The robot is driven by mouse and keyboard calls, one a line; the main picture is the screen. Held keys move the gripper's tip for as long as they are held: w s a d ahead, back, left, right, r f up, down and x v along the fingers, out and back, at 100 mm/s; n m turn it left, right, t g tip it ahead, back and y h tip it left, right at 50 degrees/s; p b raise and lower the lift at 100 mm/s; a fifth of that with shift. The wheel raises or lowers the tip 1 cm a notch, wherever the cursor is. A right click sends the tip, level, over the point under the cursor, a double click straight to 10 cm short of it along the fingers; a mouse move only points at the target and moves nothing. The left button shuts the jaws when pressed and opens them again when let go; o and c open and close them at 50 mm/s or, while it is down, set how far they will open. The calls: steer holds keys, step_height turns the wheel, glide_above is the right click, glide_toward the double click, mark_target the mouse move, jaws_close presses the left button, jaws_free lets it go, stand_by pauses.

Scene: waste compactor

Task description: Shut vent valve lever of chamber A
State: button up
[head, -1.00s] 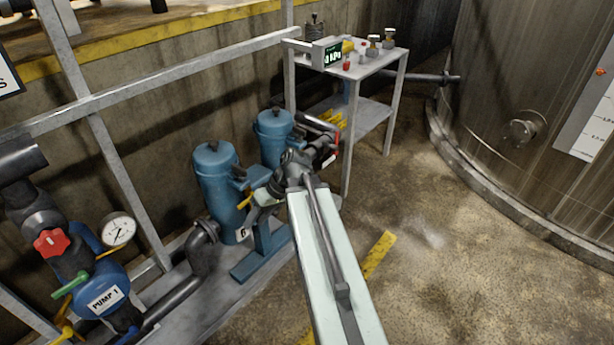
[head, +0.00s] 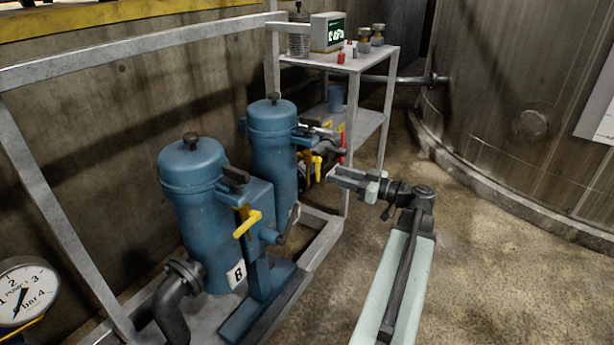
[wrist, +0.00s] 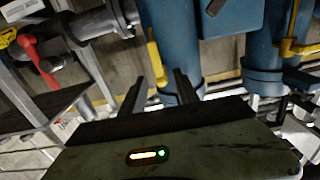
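The near blue chamber (head: 195,215) carries a plate that reads B and a yellow lever (head: 247,224). The far blue chamber (head: 272,150) shows no readable letter; I take it for chamber A. A yellow lever (head: 315,163) hangs at its right side. I cannot tell which of its levers is the vent valve lever. My gripper (head: 338,176) is open and empty, right of the far chamber, pointing left at it. In the wrist view, a yellow lever (wrist: 157,65) hangs beyond the gap between my fingers (wrist: 160,88), seemingly apart from them.
A red handle (head: 343,146) sits on the pipework behind my gripper and at the left in the wrist view (wrist: 40,62). A grey rack (head: 385,62) stands behind, with a display box. A metal frame rail (head: 140,52) crosses the left. Floor at right is clear.

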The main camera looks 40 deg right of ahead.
mark_target(319, 168)
steer(key=x, duration=0.8)
steer(key=shift+d+r, duration=0.1)
steer(key=shift+d, duration=0.1)
jaws_close()
stand_by(1.2)
